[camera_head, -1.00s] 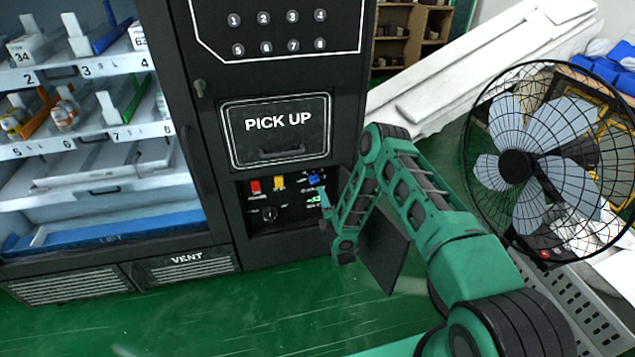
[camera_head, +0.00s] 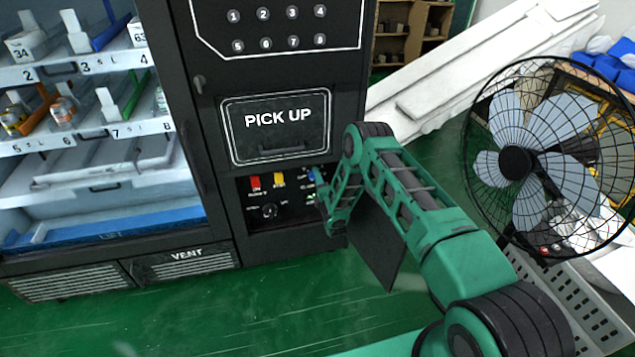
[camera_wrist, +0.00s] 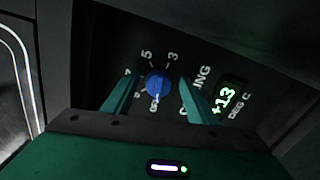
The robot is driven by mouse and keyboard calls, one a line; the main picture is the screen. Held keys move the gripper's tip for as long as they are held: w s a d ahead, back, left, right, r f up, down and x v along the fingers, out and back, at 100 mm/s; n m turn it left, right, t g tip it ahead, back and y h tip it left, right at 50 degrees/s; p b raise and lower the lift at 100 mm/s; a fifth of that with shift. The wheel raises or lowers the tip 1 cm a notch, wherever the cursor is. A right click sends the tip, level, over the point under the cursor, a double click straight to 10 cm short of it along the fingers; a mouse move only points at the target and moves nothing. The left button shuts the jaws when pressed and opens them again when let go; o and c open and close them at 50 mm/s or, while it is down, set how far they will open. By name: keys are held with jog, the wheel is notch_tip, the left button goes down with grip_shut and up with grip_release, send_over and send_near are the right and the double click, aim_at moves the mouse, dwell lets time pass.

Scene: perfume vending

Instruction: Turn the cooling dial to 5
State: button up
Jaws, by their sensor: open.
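The blue cooling dial (camera_wrist: 158,84) shows in the wrist view, with a 5 above left of it, a 3 above right, and partly blurred marks at its left and below. I cannot tell which mark it points to. A green display (camera_wrist: 226,96) reads +13 DEG C at the right. My gripper (camera_wrist: 158,77) is open, with one green finger on each side of the dial. I cannot tell whether either finger touches it. In the head view my gripper (camera_head: 321,203) is at the right side of the control panel, and the dial's blue (camera_head: 315,175) shows just above it.
The panel also holds a red switch (camera_head: 255,182), a yellow switch (camera_head: 279,180) and a black knob (camera_head: 269,211). The pick-up door (camera_head: 277,126) is just above. A caged fan (camera_head: 545,160) stands at the right, and green floor (camera_head: 230,305) is clear in front.

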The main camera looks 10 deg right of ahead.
jog(key=c, duration=1.1)
jog(key=shift+o, duration=0.2)
